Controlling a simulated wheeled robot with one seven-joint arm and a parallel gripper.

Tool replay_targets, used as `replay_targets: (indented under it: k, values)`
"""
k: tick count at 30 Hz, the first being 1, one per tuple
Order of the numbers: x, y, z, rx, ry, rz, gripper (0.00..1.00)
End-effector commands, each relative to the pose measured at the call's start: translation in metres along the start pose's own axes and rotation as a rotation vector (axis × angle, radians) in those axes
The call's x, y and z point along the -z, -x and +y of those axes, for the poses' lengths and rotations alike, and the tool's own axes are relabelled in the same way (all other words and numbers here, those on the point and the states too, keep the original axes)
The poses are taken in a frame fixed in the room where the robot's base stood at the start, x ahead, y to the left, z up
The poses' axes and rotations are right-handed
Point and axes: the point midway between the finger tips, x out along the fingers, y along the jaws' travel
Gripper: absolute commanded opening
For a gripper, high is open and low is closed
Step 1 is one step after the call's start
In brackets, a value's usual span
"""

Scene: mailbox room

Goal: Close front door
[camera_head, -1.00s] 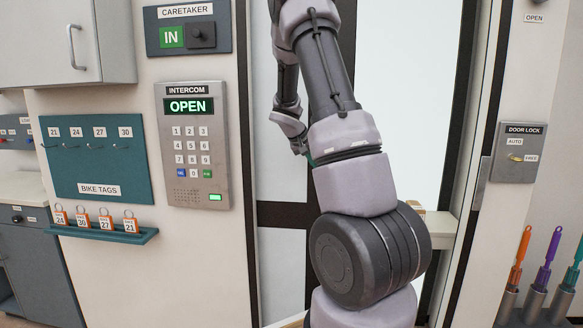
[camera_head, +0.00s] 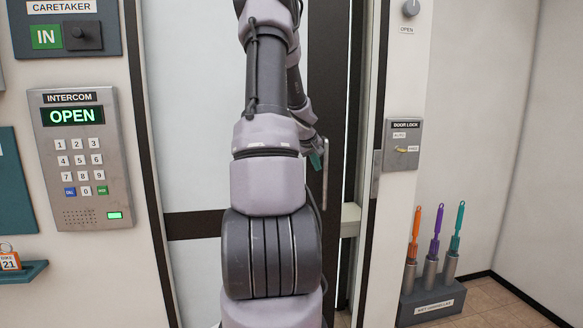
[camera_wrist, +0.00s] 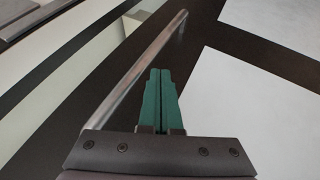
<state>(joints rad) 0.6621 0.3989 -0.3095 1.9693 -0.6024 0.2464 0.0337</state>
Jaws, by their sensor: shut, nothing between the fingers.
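The front door (camera_head: 190,130) has pale panels in a dark frame and a thin upright metal bar handle (camera_head: 325,175) near its right edge. A narrow light gap shows between the door's dark right edge and the jamb, so the door looks slightly ajar. My gripper (camera_head: 317,160) is at the door's right side beside the handle, partly hidden by my arm. In the wrist view its teal fingers (camera_wrist: 160,98) are pressed together with nothing between them. The handle (camera_wrist: 135,75) runs just left of them there, and the door's dark frame (camera_wrist: 235,60) lies behind; contact is unclear.
The intercom (camera_head: 82,158) reading OPEN is on the wall left of the door. The door lock switch (camera_head: 402,145) and a knob (camera_head: 411,8) are right of it. A rack (camera_head: 432,303) with several coloured-handled tools stands on the floor at right.

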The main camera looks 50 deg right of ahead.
Motion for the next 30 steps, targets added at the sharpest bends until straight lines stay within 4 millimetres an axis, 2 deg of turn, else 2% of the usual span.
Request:
replay_targets:
  k: [1, 3, 12, 19, 30]
  values:
    - [-0.005, -0.007, 0.017, -0.003, -0.009, -0.003, 0.00]
    - [-0.008, -0.015, 0.035, -0.002, -0.009, -0.003, 0.00]
    - [-0.019, -0.040, 0.092, 0.000, -0.005, -0.001, 0.00]
    - [-0.022, -0.049, 0.112, 0.001, 0.000, -0.001, 0.00]
    - [-0.023, -0.051, 0.120, -0.003, 0.001, 0.001, 0.00]
